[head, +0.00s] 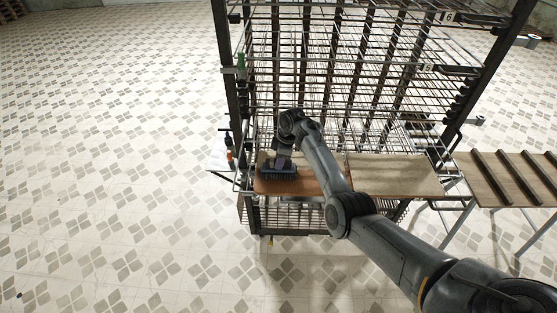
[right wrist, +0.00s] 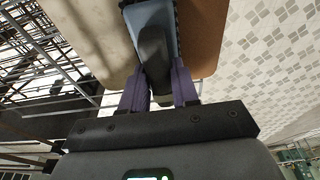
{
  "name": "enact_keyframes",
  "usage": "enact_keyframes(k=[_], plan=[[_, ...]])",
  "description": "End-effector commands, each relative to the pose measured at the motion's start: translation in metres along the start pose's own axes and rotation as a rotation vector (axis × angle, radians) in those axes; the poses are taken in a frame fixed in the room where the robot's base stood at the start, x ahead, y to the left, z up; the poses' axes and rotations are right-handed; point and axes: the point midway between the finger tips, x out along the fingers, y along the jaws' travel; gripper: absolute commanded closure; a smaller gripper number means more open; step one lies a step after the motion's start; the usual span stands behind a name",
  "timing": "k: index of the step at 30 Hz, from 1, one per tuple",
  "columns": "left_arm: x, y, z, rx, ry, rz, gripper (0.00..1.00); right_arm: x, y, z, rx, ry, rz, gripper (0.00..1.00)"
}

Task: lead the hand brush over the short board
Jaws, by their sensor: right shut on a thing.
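My right gripper (head: 283,158) is shut on the hand brush (head: 279,173), over the left part of a reddish-brown board (head: 318,183) at the front of the rack. In the right wrist view, the purple fingers (right wrist: 159,84) close on the dark handle of the brush; its blue-grey body (right wrist: 152,17) shows beyond. The board under it looks pale on the left and brown on the right (right wrist: 203,35). The bristles seem at the board's surface, but I cannot tell if they touch. A second, tan board (head: 395,177) lies to the right. My left gripper is not in view.
A tall wire rack (head: 345,75) rises right behind the boards. A table with dark strips (head: 495,180) stands to the right. The tiled floor at left is clear.

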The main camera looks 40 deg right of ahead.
Motion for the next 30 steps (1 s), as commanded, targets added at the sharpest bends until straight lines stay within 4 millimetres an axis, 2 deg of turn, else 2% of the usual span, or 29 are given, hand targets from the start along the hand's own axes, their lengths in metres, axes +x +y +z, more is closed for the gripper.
enact_keyframes(k=[12, 30], plan=[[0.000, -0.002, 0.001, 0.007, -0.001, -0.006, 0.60, -0.005, -0.001, 0.025, 0.002, -0.002, -0.002, 1.00], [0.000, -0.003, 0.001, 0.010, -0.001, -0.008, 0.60, -0.008, -0.001, 0.034, 0.002, -0.001, -0.001, 1.00]])
